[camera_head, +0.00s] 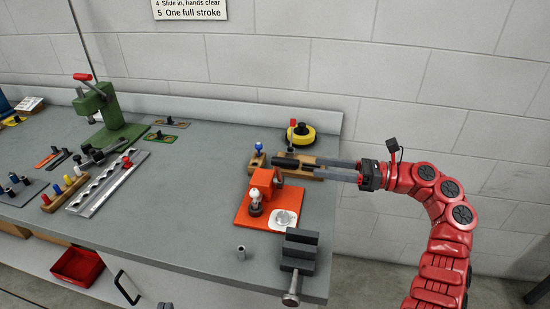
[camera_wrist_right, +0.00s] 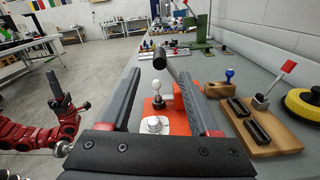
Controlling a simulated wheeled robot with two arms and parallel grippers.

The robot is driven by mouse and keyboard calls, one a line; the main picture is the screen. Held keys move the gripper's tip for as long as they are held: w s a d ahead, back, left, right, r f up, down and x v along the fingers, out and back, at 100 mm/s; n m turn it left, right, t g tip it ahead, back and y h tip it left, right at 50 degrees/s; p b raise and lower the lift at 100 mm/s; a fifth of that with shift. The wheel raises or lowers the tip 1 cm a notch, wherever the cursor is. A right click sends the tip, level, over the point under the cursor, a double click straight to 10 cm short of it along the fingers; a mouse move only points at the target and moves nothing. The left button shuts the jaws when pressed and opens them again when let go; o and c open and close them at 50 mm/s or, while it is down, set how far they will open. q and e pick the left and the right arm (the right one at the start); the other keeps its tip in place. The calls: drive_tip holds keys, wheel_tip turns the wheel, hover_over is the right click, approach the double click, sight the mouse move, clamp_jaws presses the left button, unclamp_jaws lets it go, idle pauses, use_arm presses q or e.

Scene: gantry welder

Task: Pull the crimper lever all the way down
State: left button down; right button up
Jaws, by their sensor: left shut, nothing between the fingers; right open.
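The crimper (camera_head: 262,182) is an orange-red press on a red base plate on the workbench, with a white-tipped part at its front. Its black lever (camera_head: 285,162) sticks out near the top toward my right gripper. In the right wrist view the lever's round end (camera_wrist_right: 160,62) shows between the fingertips. My right gripper (camera_head: 303,167) is open, its fingers reaching from the right to either side of the lever's end; contact cannot be told. My left gripper (camera_wrist_right: 62,90) shows at the left of the right wrist view, shut and empty, away from the crimper.
A dark vise (camera_head: 300,250) stands at the bench's front right, with a small metal cylinder (camera_head: 241,253) beside it. Wooden blocks and a yellow spool (camera_head: 301,134) lie behind the crimper. A green press (camera_head: 105,115) stands at left. The wall is close behind.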

sight(278, 162)
drive_tip(key=p+x, duration=0.2)
drive_tip(key=x, duration=0.9)
drive_tip(key=shift+s, duration=0.1)
drive_tip(key=shift+w+a, duration=0.25)
drive_tip(key=shift+a, duration=0.35)
clamp_jaws()
drive_tip(key=shift+f, duration=0.1)
